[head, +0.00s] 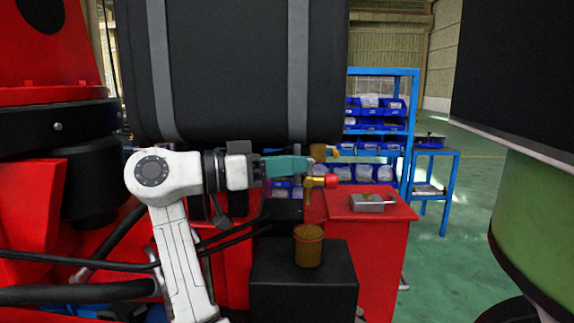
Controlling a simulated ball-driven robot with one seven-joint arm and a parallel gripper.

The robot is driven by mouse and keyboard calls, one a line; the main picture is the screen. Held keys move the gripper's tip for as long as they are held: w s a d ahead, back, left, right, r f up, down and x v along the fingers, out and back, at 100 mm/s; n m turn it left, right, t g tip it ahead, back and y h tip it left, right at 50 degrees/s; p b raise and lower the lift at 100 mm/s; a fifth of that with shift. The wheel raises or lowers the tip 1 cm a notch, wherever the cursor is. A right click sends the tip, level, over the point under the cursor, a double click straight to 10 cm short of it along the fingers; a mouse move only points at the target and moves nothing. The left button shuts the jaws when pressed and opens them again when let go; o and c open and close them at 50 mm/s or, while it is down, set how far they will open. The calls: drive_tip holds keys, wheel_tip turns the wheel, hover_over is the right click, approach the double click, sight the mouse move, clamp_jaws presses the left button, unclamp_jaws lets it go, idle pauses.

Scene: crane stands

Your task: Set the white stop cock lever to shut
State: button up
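A brass fitting (314,186) with a red end (331,181) shows at the middle of the head view, above a red surface. A second brass piece (318,152) with a yellow part (333,153) shows just above it, under the black tank. I cannot make out a white lever on either; it may be hidden by my gripper. My gripper (308,167) has teal fingers pointing right, with their tips close to the brass fitting. I cannot tell whether they touch it. The fingers are seen side-on, so their opening does not show.
A brass cup (308,247) stands on a black box (303,285) below the fitting. A grey metal box (367,202) lies on a red cabinet (392,215). The black tank (235,70) hangs overhead. Black hoses (75,265) cross at left. Blue shelving (413,110) stands behind.

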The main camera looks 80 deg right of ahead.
drive_tip(key=shift+o, duration=1.4)
drive_tip(key=b+v, duration=0.2)
drive_tip(key=v, duration=0.8)
drive_tip(key=shift+w+a, duration=0.25)
drive_tip(key=shift+w, duration=0.1)
